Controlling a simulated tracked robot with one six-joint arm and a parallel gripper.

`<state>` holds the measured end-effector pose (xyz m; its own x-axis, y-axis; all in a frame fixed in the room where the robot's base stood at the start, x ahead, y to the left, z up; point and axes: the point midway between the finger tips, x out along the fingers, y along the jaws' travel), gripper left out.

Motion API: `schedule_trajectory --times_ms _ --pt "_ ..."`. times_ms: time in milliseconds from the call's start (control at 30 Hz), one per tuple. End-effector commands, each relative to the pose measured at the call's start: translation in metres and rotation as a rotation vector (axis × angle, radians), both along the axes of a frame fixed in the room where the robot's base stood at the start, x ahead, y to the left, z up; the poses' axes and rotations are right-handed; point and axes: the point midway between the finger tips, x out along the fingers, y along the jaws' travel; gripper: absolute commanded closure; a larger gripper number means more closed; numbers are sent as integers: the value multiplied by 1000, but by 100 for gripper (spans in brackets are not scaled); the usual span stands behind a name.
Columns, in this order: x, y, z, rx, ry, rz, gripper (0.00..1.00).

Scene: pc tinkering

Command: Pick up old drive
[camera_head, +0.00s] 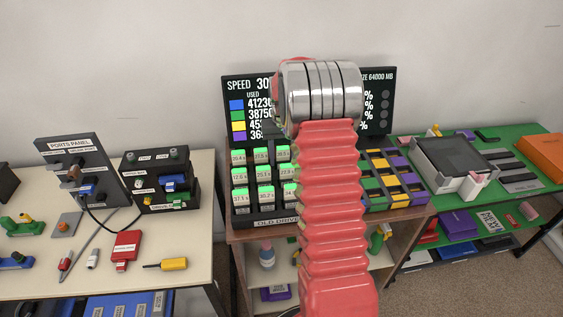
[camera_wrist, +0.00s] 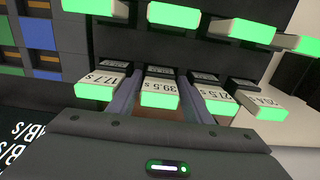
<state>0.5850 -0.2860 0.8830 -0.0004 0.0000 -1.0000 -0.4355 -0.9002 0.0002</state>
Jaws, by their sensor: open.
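The old drives stand in a dark rack (camera_head: 243,217) marked "OLD DRIVE", left of my red arm in the head view; they have green tops with time labels. In the wrist view several drives show with bright green ends. My gripper (camera_wrist: 162,78) is open there, its two grey fingers reaching toward the rack on either side of the drive labelled 39.5 s (camera_wrist: 160,88). I cannot tell whether the fingers touch it. Drives labelled 17.7 s (camera_wrist: 102,84) and about 21.5 s (camera_wrist: 214,97) sit on either side. My arm hides the gripper in the head view.
A black board (camera_head: 250,86) with speed figures stands behind the rack. A coloured slot grid (camera_head: 383,177) lies right of my arm. The left table (camera_head: 205,245) holds a ports panel (camera_head: 75,170) and tools. The right green table (camera_head: 520,145) holds a grey device (camera_head: 450,160).

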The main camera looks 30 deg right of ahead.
Motion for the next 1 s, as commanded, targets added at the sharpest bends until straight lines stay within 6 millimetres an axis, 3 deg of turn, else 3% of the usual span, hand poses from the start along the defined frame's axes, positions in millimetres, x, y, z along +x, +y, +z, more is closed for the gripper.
schedule_trajectory --times_ms 267,800,1000 --pt "0 0 0 0 0 0 55" --pt "0 0 0 0 0 0 91" --pt "0 0 1 0 -1 0 91"
